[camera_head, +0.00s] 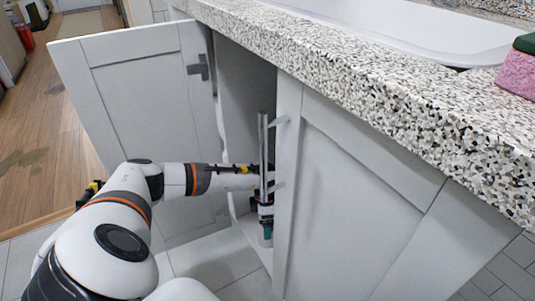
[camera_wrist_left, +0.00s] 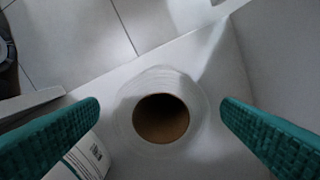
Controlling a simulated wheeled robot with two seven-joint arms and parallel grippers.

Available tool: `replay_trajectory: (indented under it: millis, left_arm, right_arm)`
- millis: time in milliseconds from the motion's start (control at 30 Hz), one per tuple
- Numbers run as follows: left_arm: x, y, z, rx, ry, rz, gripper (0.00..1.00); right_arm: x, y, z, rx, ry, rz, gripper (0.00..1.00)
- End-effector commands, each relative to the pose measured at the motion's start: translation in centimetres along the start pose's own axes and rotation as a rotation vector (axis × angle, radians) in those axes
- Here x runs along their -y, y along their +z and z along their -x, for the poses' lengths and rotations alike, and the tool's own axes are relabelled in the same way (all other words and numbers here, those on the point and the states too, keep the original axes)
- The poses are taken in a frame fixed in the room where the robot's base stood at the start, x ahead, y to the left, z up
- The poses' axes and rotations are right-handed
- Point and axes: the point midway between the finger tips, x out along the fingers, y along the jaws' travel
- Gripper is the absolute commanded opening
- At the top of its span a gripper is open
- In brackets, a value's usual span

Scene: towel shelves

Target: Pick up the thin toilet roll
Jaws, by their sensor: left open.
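The thin toilet roll (camera_wrist_left: 160,82) stands on end on the cabinet floor in the left wrist view, seen from above, with a white paper ring around a brown cardboard core. My left gripper (camera_wrist_left: 160,105) is open and empty, its two teal fingers on either side of the roll, with gaps to it. Whether the fingertips are down at the roll's height I cannot tell. In the head view my left gripper (camera_head: 266,232) is inside the open cabinet, partly hidden by the cabinet front. The roll does not show there. My right gripper is in neither view.
The open cabinet door (camera_head: 140,100) stands left of my arm, and the closed front panel (camera_head: 345,200) is to its right. The speckled countertop (camera_head: 370,80) overhangs above. A white labelled item (camera_wrist_left: 88,160) is beside the left finger. Floor tiles lie outside the cabinet.

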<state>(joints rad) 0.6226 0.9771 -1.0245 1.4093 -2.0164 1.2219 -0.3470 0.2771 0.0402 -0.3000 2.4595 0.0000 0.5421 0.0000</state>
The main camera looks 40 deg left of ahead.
Motion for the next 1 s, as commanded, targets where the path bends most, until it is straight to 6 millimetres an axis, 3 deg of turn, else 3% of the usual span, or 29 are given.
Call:
replay_trajectory:
  millis: [33, 200, 500, 800, 1000]
  left_arm:
    - [0.0, 0.0, -1.3, 0.0, 0.001, 0.0, 0.88]
    - [0.0, 0.0, -2.9, 0.001, 0.002, 0.001, 0.88]
    - [0.0, 0.0, -2.9, 0.0, 0.001, 0.001, 0.86]
    - [0.0, 0.0, -2.9, 0.0, 0.001, 0.001, 0.37]
    - [0.1, 0.0, -2.9, 0.0, 0.001, 0.001, 0.37]
  right_arm:
    - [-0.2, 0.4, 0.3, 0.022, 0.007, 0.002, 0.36]
    - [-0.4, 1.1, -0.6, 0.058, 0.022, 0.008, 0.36]
    - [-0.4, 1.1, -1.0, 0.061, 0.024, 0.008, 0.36]
    - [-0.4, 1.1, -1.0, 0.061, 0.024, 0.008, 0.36]
    - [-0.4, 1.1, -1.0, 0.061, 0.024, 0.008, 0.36]
